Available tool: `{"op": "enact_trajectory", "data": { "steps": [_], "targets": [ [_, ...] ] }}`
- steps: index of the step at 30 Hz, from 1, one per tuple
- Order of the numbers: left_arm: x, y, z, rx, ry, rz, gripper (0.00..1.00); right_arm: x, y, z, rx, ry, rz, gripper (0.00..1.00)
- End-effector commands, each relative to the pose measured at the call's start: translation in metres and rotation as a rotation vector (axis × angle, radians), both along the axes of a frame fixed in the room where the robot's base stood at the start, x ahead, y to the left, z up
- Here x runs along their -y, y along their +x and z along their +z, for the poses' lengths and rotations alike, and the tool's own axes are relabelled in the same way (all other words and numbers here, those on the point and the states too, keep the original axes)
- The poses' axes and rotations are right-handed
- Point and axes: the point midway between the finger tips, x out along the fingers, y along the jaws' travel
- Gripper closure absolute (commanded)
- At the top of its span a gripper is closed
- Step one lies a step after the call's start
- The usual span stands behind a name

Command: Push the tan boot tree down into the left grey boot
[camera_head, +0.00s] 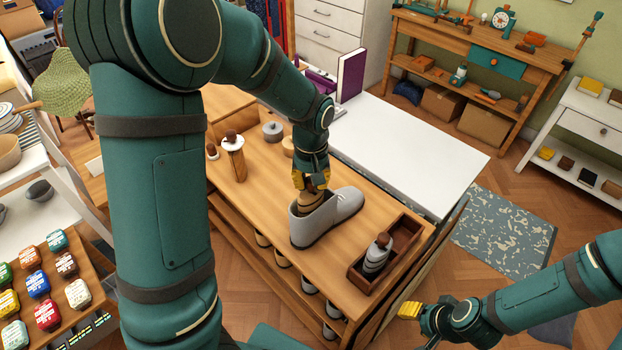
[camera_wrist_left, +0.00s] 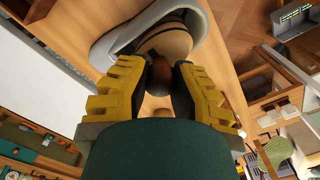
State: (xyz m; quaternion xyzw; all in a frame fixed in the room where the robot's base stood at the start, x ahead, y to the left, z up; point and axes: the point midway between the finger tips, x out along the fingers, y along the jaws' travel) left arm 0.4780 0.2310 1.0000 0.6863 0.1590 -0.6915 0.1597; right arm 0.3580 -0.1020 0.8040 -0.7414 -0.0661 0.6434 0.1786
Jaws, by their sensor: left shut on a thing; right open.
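The grey boot (camera_head: 322,222) stands on the wooden bench top, its toe pointing to the back right. The tan boot tree (camera_head: 309,202) sits partly in the boot's opening, its upper part showing above the rim. In the left wrist view the tree (camera_wrist_left: 168,42), with a dark band, is inside the boot's rim (camera_wrist_left: 118,42). My left gripper (camera_head: 311,183) is above the opening, shut on the tree's brown knob (camera_wrist_left: 158,74). The tree's lower end is hidden inside the boot. My right gripper (camera_head: 420,314) is open and empty, off the bench at the lower right.
A dark wooden tray (camera_head: 398,244) with a grey knobbed object (camera_head: 376,252) is right of the boot. A brown-topped wooden piece (camera_head: 233,162) and a grey round item (camera_head: 272,131) stand behind left. A white table (camera_head: 420,150) adjoins the bench.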

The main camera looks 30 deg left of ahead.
Motion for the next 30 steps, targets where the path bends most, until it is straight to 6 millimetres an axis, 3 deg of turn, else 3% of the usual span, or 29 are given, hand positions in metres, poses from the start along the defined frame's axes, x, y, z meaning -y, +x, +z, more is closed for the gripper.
{"op": "enact_trajectory", "data": {
  "steps": [30],
  "targets": [
    [0.0, 0.0, -0.038, 0.0, 0.0, 0.0, 1.0, -0.001, -0.008, -0.027, -0.019, 0.004, 0.015, 0.53]
  ]
}}
